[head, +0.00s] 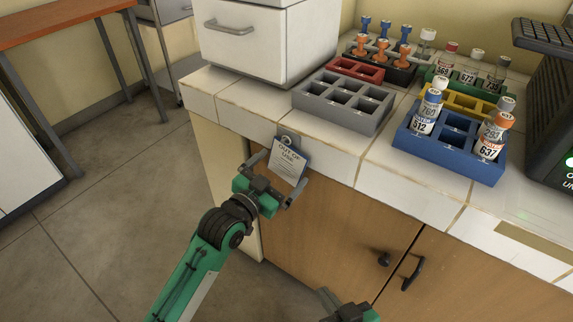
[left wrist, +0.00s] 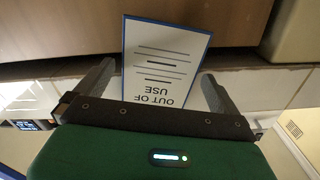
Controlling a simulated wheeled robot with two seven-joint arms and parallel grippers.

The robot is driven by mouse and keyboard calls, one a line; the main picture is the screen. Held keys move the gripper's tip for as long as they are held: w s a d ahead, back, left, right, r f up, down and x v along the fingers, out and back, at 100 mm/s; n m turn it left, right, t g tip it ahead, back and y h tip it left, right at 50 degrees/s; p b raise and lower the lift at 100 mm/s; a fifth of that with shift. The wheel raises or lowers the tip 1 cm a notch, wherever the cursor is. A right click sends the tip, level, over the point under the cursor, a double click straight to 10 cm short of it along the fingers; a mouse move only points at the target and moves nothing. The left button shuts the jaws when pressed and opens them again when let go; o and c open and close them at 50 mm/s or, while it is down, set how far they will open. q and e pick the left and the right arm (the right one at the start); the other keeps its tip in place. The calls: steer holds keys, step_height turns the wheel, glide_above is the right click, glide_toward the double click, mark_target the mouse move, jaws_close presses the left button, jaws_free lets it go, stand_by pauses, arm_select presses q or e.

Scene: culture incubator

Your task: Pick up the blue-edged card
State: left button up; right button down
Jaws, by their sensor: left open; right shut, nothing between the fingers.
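The blue-edged card (head: 289,160) is white with the words "OUT OF USE". It hangs from a grey hook or clip (head: 288,136) at the front edge of the tiled counter. In the left wrist view the card (left wrist: 163,62) shows upside down between the two fingers. My left gripper (head: 273,180) is open, with one finger on each side of the card; it also shows in the left wrist view (left wrist: 158,85). I cannot tell whether either finger touches the card. My right gripper (head: 350,308) is at the bottom edge of the head view, partly cut off, shut and empty.
On the counter stand a grey rack (head: 343,101), a blue rack (head: 449,146) with labelled bottles, a red rack (head: 355,69) and a white drawer unit (head: 243,40). Below are wooden cabinet doors (head: 335,225) with dark handles.

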arm_select(q)
steer(key=shift+w+d, duration=0.25)
steer(key=shift+w, duration=0.05)
steer(key=shift+c, duration=0.2)
steer(key=c, duration=0.7)
steer(key=shift+r, duration=0.15)
